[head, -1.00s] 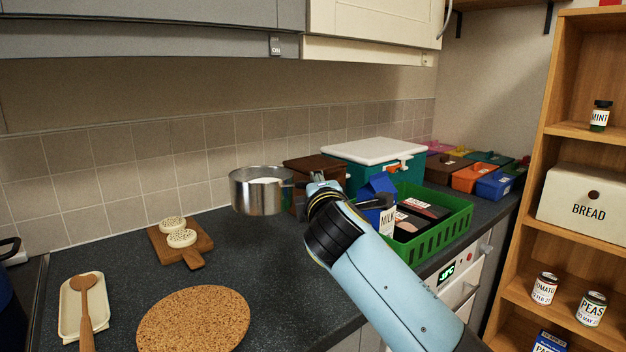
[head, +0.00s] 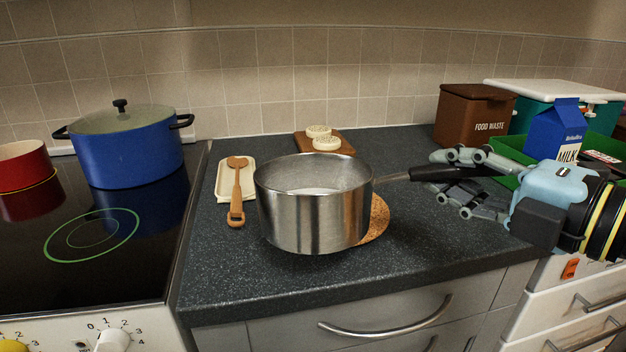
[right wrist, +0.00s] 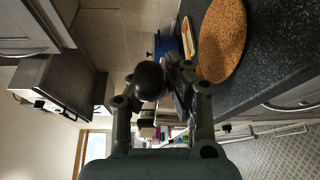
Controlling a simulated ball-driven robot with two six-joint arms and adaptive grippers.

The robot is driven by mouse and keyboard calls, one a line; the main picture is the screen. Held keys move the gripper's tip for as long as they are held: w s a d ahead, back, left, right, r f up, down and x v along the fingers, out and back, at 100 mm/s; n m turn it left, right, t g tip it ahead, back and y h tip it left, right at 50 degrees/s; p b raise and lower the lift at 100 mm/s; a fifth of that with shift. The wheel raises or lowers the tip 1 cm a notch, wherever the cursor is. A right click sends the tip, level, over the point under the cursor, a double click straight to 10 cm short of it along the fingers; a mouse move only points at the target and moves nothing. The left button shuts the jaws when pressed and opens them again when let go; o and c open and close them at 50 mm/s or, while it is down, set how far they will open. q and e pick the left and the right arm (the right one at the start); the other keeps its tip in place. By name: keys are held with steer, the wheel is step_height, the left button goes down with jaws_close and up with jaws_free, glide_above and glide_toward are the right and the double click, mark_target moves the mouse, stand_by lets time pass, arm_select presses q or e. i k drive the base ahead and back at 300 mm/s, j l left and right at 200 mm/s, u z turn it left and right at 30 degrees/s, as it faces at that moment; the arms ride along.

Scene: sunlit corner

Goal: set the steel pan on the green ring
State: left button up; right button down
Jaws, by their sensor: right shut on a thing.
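The steel pan (head: 313,212) is upright, with something pale inside, and appears raised above the worktop. My right gripper (head: 442,176) is shut on its black handle (head: 455,172), to the right of the pan. In the right wrist view the rounded dark end of the handle (right wrist: 149,80) shows between the fingers; the pan's body is hidden there. The green ring (head: 92,234) is marked on the front of the black glass hob, well left of the pan, with nothing on it. My left gripper is not in view.
A blue pot (head: 130,145) stands behind the ring, and a red pot (head: 26,165) at the far left. A spoon rest (head: 223,180) with a wooden spoon (head: 237,190) lies between hob and pan. The pan partly hides a cork mat (head: 378,218). A milk carton (head: 556,130) stands right.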

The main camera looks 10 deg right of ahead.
mark_target(74, 262)
steer(key=j, duration=0.5)
steer(key=j+z, duration=0.15)
steer(key=j, duration=0.35)
steer(key=k+j, duration=0.1)
steer(key=j, duration=0.4)
steer(key=j+z, duration=0.15)
steer(key=j, duration=0.35)
steer(key=k+j, duration=0.1)
steer(key=j, duration=0.4)
steer(key=j+z, duration=0.15)
steer(key=j, duration=0.35)
steer(key=k+j, duration=0.15)
steer(key=j, duration=0.3)
steer(key=k+j+z, duration=0.15)
steer(key=j, duration=0.35)
